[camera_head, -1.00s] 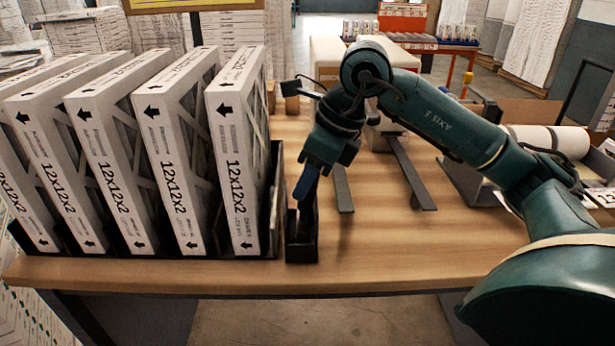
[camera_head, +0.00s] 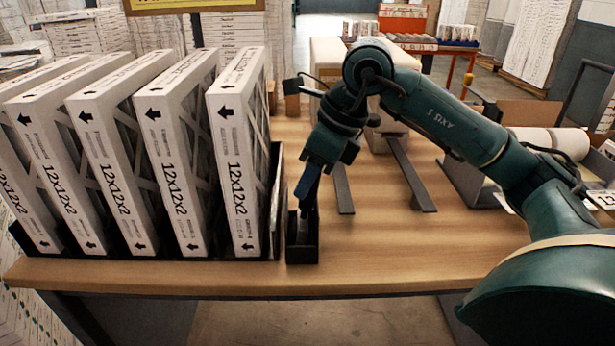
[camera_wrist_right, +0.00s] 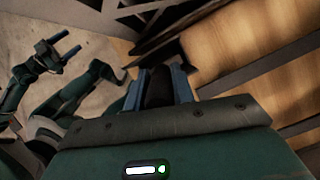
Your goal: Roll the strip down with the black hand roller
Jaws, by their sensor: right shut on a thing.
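My right gripper (camera_head: 305,187) points down over a small black holder (camera_head: 302,253) at the table's front edge, just right of the filter rack. In the right wrist view its blue fingers (camera_wrist_right: 158,88) are shut on a dark upright thing (camera_wrist_right: 157,92), which I take for the black hand roller. In the head view the roller is mostly hidden by the fingers and the holder's walls. My left gripper (camera_wrist_right: 66,45) shows only in the right wrist view, with its blue fingers apart and empty. I cannot make out the strip.
Several boxed filters marked 12x12x2 (camera_head: 238,180) stand in a black rack left of the holder. Two dark flat bars (camera_head: 410,175) and a pale carton (camera_head: 328,60) lie behind. A white roll (camera_head: 535,140) is on the right. The table's front right (camera_head: 380,250) is clear.

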